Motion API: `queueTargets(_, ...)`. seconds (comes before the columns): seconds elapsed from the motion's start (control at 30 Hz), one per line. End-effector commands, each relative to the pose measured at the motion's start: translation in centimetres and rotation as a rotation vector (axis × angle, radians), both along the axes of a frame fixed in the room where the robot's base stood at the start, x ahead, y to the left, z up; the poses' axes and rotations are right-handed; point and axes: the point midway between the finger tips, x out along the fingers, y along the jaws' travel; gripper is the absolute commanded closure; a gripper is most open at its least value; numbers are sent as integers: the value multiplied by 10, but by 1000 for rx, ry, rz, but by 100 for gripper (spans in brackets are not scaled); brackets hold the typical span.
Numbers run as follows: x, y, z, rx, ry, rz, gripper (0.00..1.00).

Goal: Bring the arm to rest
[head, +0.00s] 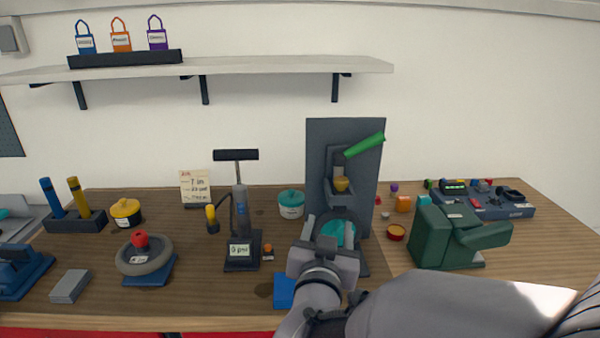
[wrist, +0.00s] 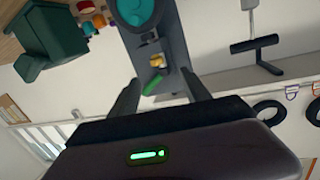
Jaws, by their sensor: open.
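My gripper (head: 332,232) is in the middle of the head view, above the front part of the bench, with my arm reaching in from the lower right. Its two fingers are apart and nothing shows held between them. In the wrist view the open fingers (wrist: 162,98) point toward a dark upright stand. That stand (head: 322,140) rises just beyond my gripper in the head view, with a green lever (head: 365,145) tilted up at its top and a yellow part (head: 342,184) below. A teal round piece (head: 340,233) sits low on the stand, partly hidden by my gripper.
The wooden bench (head: 205,290) carries a pump (head: 240,215), a wheel on a blue stand (head: 145,258), a teal pot (head: 291,204) and a green vise-like block (head: 445,238) to the right. A shelf (head: 240,69) hangs above. Air above the bench's left part is free.

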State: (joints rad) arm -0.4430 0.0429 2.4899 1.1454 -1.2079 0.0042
Motion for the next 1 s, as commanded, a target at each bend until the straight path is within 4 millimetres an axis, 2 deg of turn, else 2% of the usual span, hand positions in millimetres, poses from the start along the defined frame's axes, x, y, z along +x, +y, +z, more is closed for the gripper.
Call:
queueTargets(0.07,-7,0,5,146,74,74,44)
queueTargets(0.17,-39,11,1,311,251,206,44)
queueTargets(0.27,-94,13,-11,397,467,282,44)
queueTargets(0.3,-120,10,-18,416,553,289,44)
queueTargets(0.4,-180,-2,-34,446,740,258,44)
queueTargets(0.5,-223,-13,-45,470,862,206,44)
queueTargets(0.53,-231,-15,-47,474,885,193,44)
queueTargets(0.6,-243,-18,-50,482,919,173,44)
queueTargets(0.67,-247,-19,-51,484,930,168,44)
queueTargets(1.0,-246,-18,-51,485,930,171,44)
